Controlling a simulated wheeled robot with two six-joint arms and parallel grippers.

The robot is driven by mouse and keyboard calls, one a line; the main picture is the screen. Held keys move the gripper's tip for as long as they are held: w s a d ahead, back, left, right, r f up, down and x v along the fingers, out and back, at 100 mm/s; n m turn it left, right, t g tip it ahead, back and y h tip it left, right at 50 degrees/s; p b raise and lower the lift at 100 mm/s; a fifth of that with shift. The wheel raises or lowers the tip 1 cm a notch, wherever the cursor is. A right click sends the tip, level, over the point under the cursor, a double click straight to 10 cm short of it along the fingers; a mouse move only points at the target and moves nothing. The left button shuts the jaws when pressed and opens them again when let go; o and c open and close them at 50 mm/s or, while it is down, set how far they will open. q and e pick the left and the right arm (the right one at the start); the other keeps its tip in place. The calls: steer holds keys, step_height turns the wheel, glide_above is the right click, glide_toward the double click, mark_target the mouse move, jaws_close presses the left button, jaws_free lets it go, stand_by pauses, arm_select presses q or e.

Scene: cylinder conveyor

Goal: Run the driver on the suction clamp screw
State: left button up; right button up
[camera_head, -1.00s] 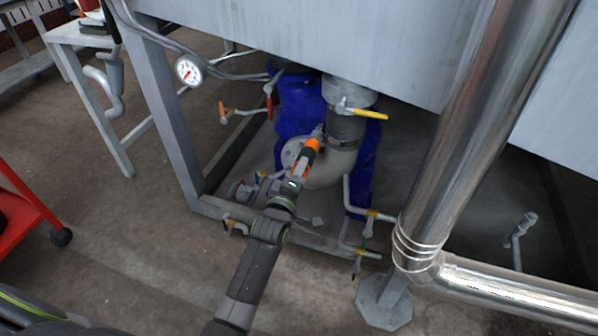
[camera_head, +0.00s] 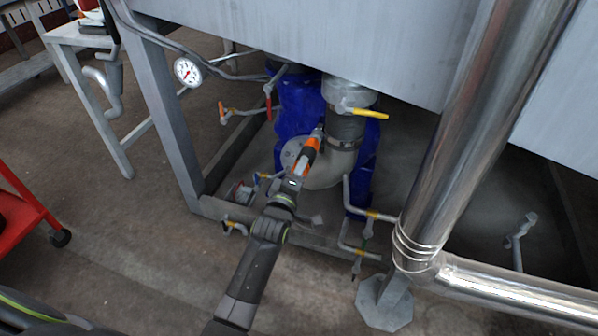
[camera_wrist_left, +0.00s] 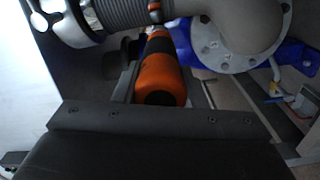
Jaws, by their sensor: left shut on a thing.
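My left gripper (camera_head: 292,186) is shut on an orange and black driver (camera_head: 308,155), which points up and away from it. The driver's tip is close to the clamp (camera_head: 338,141) around the grey suction hose (camera_head: 345,128); I cannot tell whether it touches the screw, which is too small to see. In the left wrist view the driver (camera_wrist_left: 159,80) points away beneath the ribbed hose (camera_wrist_left: 120,12), and an orange-marked clamp part (camera_wrist_left: 154,8) shows beyond its far end. My right gripper is not in view.
A blue pump body (camera_head: 298,105) stands behind the hose. A yellow valve handle (camera_head: 368,113) sticks out above the clamp. The steel frame (camera_head: 170,110), a large shiny pipe (camera_head: 465,130) and small valve pipes (camera_head: 352,200) hem in the space. A red cart (camera_head: 25,215) stands at left.

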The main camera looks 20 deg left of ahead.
arm_select(q)
steer(key=shift+w+r, duration=0.2)
stand_by(0.6)
